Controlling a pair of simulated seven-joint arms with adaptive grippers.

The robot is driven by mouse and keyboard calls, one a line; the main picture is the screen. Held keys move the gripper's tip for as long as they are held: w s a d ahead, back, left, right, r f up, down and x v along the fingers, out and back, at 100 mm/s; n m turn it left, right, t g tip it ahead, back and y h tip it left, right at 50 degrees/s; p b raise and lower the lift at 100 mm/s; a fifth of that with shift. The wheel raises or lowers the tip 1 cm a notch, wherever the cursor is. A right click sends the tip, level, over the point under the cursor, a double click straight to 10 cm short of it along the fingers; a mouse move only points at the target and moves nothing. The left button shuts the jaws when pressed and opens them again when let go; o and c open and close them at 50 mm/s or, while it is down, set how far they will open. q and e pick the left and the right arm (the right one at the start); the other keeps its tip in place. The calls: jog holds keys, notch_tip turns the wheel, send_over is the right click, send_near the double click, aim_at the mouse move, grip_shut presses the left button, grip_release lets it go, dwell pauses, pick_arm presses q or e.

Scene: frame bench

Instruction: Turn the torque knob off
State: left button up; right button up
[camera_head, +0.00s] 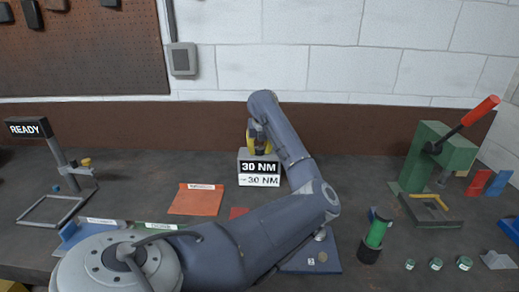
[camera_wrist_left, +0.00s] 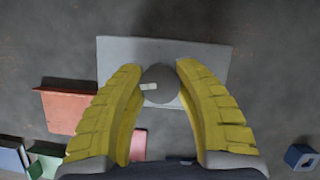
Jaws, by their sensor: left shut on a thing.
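My left gripper (camera_head: 259,142) reaches down over the box from above. In the left wrist view its yellow fingers (camera_wrist_left: 160,82) close around the knob, one on each side. My right gripper is not in view.
An orange tray (camera_head: 197,199) lies left of the box. A green press (camera_head: 440,155) with a red-handled lever stands at right. A green cylinder (camera_head: 377,233) and several small green-topped pieces (camera_head: 436,264) stand front right. A "READY" sign (camera_head: 29,127) stands at left.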

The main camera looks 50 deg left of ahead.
pick_arm(q)
jog(key=n, duration=0.2)
jog(key=n+g, duration=0.1)
jog(key=n, duration=0.1)
jog(key=shift+g+y, duration=0.3)
jog(key=n+g, duration=0.1)
jog(key=n, duration=0.3)
jog(key=shift+n+g, duration=0.3)
jog(key=shift+g, duration=0.1)
jog(key=n+g, duration=0.1)
jog(key=n, duration=0.3)
jog(key=shift+g, duration=0.3)
jog(key=shift+n+g+h, duration=0.5)
jog(key=shift+n+h, duration=0.1)
jog(key=shift+n, duration=1)
jog(key=shift+s, duration=0.1)
jog(key=o, duration=1.2)
jog(key=shift+a, duration=0.1)
jog(key=shift+o, duration=0.3)
jog(key=v, duration=1.2)
